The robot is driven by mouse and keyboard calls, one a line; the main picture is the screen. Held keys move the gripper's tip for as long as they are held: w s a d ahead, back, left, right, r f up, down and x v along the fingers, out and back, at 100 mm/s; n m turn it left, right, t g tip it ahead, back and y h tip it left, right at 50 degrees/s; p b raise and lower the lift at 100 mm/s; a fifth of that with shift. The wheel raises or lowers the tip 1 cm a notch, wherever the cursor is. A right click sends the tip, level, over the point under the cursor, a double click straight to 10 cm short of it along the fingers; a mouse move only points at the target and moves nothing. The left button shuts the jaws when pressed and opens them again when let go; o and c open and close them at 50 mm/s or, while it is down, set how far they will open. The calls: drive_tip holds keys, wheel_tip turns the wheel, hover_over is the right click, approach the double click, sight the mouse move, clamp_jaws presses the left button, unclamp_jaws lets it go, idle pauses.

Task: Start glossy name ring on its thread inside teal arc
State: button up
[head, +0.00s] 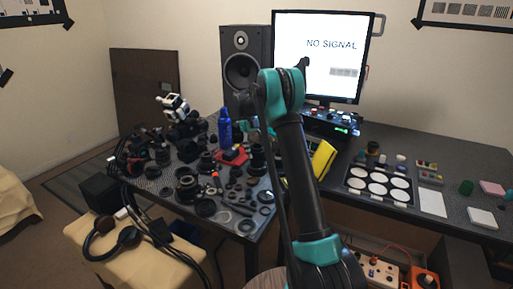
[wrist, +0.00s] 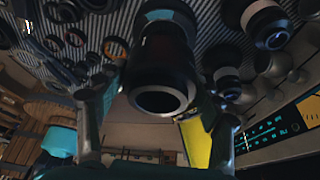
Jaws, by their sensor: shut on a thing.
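In the wrist view my gripper (wrist: 160,92) has one finger on each side of a dark, round lens part. Its near end is a wide glossy black ring (wrist: 160,101) with a dark opening, which I take for the name ring. Behind it is a dark barrel (wrist: 165,48), with a teal patch (wrist: 161,14) at the far end. I cannot tell whether the ring and barrel touch or are threaded together. In the head view my arm hides much of the gripper, above the table near a red mat (head: 236,159).
Many dark lens parts cover the left table (head: 237,218). The right desk holds a tray with white discs (head: 377,188), a white sheet (head: 432,203) and small blocks. A monitor (head: 325,55) stands behind.

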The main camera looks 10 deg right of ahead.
drive_tip(key=shift+f, duration=1.75)
drive_tip(key=shift+f, duration=0.4)
idle(1.1)
drive_tip(key=o, duration=1.2)
drive_tip(key=shift+o, duration=0.2)
